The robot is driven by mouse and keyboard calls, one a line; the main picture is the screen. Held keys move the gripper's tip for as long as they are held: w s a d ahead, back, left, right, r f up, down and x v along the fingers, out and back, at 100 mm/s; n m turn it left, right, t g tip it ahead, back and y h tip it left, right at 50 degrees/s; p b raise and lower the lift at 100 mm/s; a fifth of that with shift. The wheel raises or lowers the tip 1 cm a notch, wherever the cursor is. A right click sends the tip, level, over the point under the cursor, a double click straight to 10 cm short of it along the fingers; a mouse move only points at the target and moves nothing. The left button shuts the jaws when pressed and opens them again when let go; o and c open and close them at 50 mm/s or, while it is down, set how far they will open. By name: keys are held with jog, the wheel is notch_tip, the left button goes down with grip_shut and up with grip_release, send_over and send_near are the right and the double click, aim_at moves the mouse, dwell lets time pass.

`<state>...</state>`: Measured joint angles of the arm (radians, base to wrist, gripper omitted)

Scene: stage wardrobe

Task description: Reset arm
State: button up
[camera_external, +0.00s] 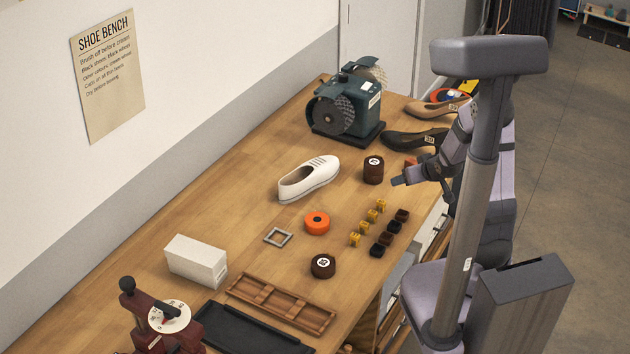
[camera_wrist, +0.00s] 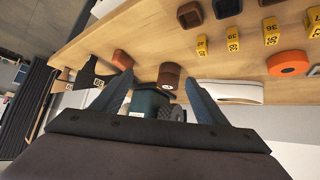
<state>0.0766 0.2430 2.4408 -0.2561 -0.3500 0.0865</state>
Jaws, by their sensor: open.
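My gripper (camera_external: 421,187) is above the right edge of the wooden bench (camera_external: 240,215), to the right of a dark brown round tin (camera_external: 373,170). Its two fingers are spread, with nothing between them. In the wrist view the open fingers (camera_wrist: 158,80) frame the brown tin (camera_wrist: 170,78), which stands farther off and is not held. A small orange-brown block (camera_wrist: 122,60) shows by the left finger there; in the external view my gripper partly hides it.
A grinder (camera_external: 345,108) and dark and tan shoe forms (camera_external: 414,138) stand at the back. A white shoe (camera_external: 309,179), orange disc (camera_external: 316,222), several yellow tags (camera_external: 373,215) and dark small boxes (camera_external: 387,239) lie mid-bench. Trays (camera_external: 280,303) are in front.

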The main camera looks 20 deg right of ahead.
jog(key=s+r+g+p, duration=0.4)
jog(key=s+r+p, duration=0.1)
jog(key=s, duration=0.6)
jog(key=s+a+r+m+g+p, duration=0.1)
jog(key=s+r+g+p, duration=0.4)
jog(key=s, duration=0.7)
jog(key=shift+a+r, duration=0.15)
jog(key=shift+r, duration=0.5)
